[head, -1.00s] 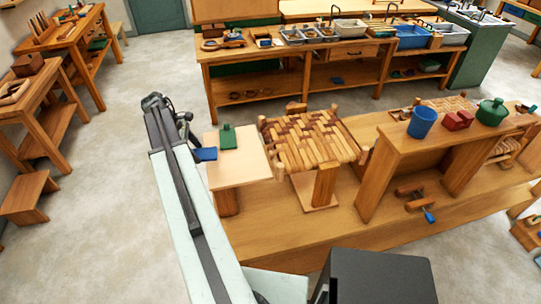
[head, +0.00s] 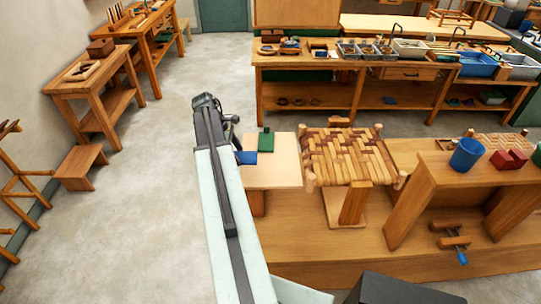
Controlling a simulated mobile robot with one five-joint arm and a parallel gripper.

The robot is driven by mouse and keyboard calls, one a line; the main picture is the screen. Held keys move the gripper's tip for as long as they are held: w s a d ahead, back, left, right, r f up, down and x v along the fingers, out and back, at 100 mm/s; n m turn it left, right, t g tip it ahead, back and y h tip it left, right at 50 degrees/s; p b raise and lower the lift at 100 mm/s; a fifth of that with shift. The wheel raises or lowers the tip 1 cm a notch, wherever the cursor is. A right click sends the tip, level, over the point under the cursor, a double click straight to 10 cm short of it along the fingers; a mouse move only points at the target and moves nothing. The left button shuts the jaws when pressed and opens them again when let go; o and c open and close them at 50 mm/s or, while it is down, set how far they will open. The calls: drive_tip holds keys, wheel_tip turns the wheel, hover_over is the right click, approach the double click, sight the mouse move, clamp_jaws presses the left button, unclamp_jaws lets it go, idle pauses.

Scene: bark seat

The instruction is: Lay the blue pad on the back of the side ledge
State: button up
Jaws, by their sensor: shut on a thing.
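The blue pad (head: 247,158) is at the left edge of the pale side ledge (head: 275,178), overlapping it in the head view. My gripper (head: 238,148) is shut on the pad, at the end of my arm just left of the ledge; the fingertips are small and partly hidden by the arm. I cannot tell whether the pad touches the ledge or is just above it. A green block (head: 266,142) with a small knob stands on the back left of the ledge, close behind and right of the pad.
A woven seat (head: 349,157) stands right of the ledge. A blue cup (head: 466,154) and red blocks (head: 508,160) sit on a raised wooden shelf farther right. The front and right of the ledge top are bare. Open floor lies to the left.

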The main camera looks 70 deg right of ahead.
wheel_tip(320, 180, up, 2)
drive_tip(key=p, duration=0.2)
hover_over(275, 173)
drive_tip(key=w, duration=0.1)
drive_tip(key=shift+n, duration=0.3)
drive_tip(key=f+b, duration=0.6)
drive_tip(key=shift+w+a+f+b, duration=0.2)
drive_tip(key=shift+a+b, duration=0.15)
drive_tip(key=o, duration=1.4)
drive_tip(key=shift+r, duration=0.1)
drive_tip(key=p+v, duration=0.7)
drive_tip(key=shift+w+a+r, duration=0.2)
drive_tip(key=shift+r, duration=0.15)
